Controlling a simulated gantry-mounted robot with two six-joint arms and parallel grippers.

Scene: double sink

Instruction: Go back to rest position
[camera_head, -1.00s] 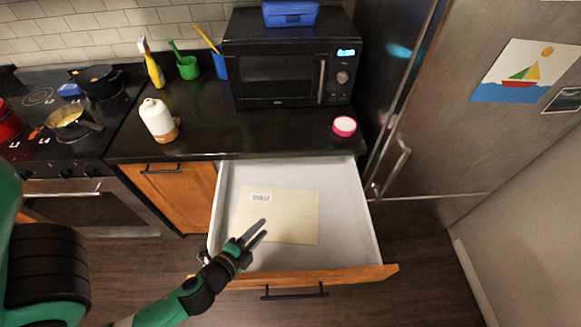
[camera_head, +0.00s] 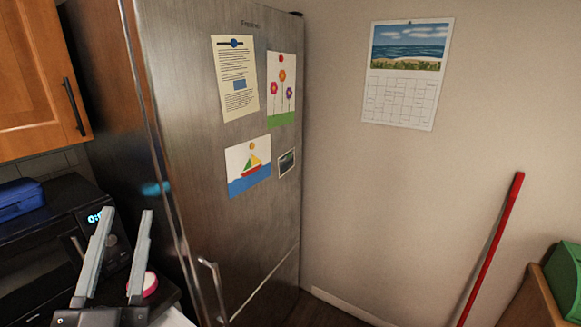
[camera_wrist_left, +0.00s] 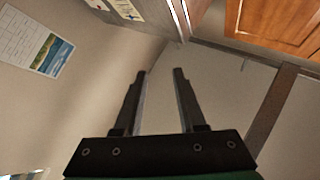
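My left gripper (camera_head: 118,262) shows at the lower left of the head view, raised in front of the microwave and counter corner. Its two grey fingers point up and stand apart with nothing between them. In the left wrist view the same two fingers (camera_wrist_left: 157,90) are parted and empty, with wall and ceiling behind them. My right gripper is in neither view. A small pale corner at the bottom of the head view may be the drawer; most of it is out of view.
A steel fridge (camera_head: 200,130) with papers stands right of the microwave (camera_head: 40,250). A pink-rimmed round item (camera_head: 149,284) lies on the counter. A wooden cabinet (camera_head: 35,80) hangs upper left. A red pole (camera_head: 492,245) leans by the wall at right, near a green object (camera_head: 566,280).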

